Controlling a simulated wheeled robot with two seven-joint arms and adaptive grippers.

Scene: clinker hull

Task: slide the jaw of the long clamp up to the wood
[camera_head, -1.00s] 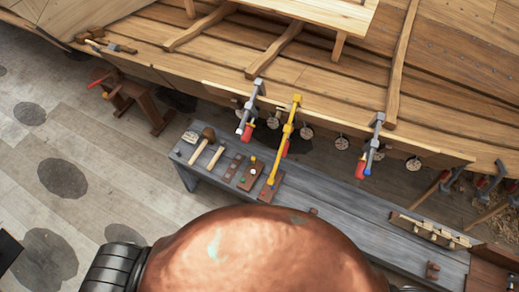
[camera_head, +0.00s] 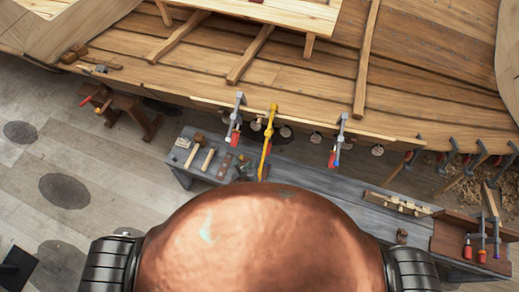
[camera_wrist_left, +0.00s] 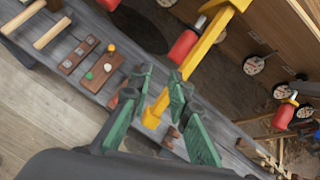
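The long clamp (camera_head: 267,140) is yellow and hangs from the hull's plank edge (camera_head: 310,125), its bar reaching down over the grey bench. In the left wrist view its yellow bar (camera_wrist_left: 205,45) runs from top right down to an end block, with a red handle (camera_wrist_left: 184,46) beside its upper part. My left gripper (camera_wrist_left: 160,95) has green fingers spread apart, with the lower bar seen between them; I cannot tell whether they touch it. The right gripper is not seen.
Grey clamps with red handles (camera_head: 235,120) (camera_head: 340,140) hang on both sides. The grey bench (camera_head: 310,185) holds mallets (camera_head: 192,150), dark wooden blocks (camera_wrist_left: 103,78) and a slotted wooden rack (camera_head: 398,203). Sawhorse (camera_head: 125,103) stands left; floor there is mostly clear.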

